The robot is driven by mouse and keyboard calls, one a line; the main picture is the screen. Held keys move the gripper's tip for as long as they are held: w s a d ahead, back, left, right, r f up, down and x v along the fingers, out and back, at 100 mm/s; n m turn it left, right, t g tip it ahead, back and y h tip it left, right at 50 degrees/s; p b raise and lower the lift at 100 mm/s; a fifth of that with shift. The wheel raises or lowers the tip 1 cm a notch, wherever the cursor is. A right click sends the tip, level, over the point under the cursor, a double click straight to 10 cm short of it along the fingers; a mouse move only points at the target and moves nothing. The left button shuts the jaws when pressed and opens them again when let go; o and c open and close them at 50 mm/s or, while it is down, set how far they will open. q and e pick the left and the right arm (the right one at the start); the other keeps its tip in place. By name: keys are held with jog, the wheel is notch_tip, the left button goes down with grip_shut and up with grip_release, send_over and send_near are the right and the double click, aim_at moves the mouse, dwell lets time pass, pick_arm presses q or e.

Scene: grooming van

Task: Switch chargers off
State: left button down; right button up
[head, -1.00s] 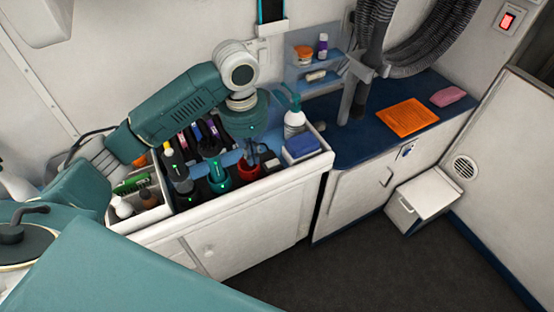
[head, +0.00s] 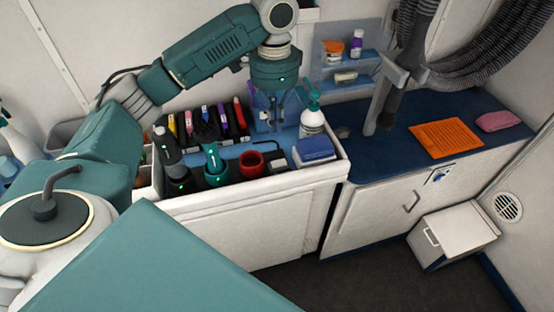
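Black and teal clippers stand in the counter tray. A black clipper (head: 170,158) and a teal clipper (head: 212,160) show small green lights low down, apparently on their charging stands. My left gripper (head: 272,124) points down at the back of the tray, just left of a pump bottle (head: 312,122) and behind a red cup (head: 251,163). Its fingers are small against the blue background, so I cannot tell whether they are open or shut. No held object can be made out. My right gripper is not in view. No charger switch can be made out.
Several coloured items (head: 222,118) stand along the tray's back. A blue box (head: 316,151) sits at its right end. Right of it, a blue counter (head: 385,158) carries an orange mat (head: 446,139) and a pink cloth (head: 498,121). A grey hose (head: 478,48) hangs above.

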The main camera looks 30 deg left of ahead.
aim_at(275, 166)
pick_arm(q)
notch_tip(275, 166, down, 13)
jog(key=shift+f+p, duration=0.1)
jog(key=shift+p, duration=0.55)
jog(key=shift+f, duration=0.45)
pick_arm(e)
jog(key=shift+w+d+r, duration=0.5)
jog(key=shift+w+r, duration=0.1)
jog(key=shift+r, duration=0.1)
